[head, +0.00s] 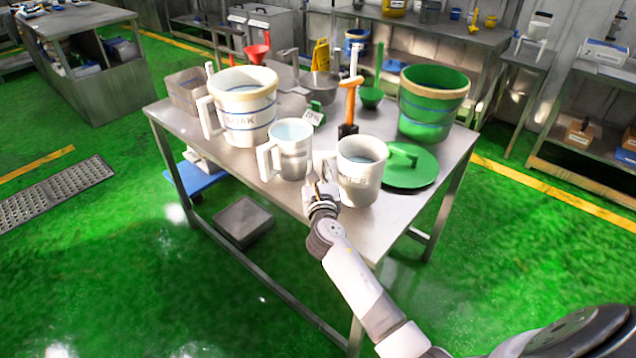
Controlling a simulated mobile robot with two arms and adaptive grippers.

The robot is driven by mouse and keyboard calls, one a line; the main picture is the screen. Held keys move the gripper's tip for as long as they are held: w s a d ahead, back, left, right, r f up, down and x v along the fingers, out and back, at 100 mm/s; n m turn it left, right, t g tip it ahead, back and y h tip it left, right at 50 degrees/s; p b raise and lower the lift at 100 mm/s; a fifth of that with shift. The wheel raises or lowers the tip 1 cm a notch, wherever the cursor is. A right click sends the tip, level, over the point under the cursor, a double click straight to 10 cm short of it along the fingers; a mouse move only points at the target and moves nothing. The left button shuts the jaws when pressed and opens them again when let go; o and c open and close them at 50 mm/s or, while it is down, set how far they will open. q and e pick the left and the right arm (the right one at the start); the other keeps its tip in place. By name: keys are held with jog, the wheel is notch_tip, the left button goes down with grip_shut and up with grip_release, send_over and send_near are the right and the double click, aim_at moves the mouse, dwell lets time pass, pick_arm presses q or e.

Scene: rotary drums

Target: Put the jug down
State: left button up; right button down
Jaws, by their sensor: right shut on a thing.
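The white jug (362,172) on the right is upright over the front part of the steel table (400,212), its handle facing left. My right gripper (320,188) reaches in from the lower right and is shut on this jug at its handle side. The fingers hide part of the handle. I cannot tell whether the jug's base touches the table. A second white jug (291,150) stands just to its left, its handle also facing left. My left gripper is not in view.
A green bucket (432,105) and a flat green lid (410,168) are to the right. An orange-handled tool (350,98) stands behind the jugs. The table's front right corner is clear.

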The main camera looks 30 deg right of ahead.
jog(key=shift+f+b, duration=0.6)
jog(key=shift+f, duration=1)
jog(key=c, duration=1.5)
grip_release()
jog(key=shift+f, duration=0.1)
jog(key=v, duration=1.2)
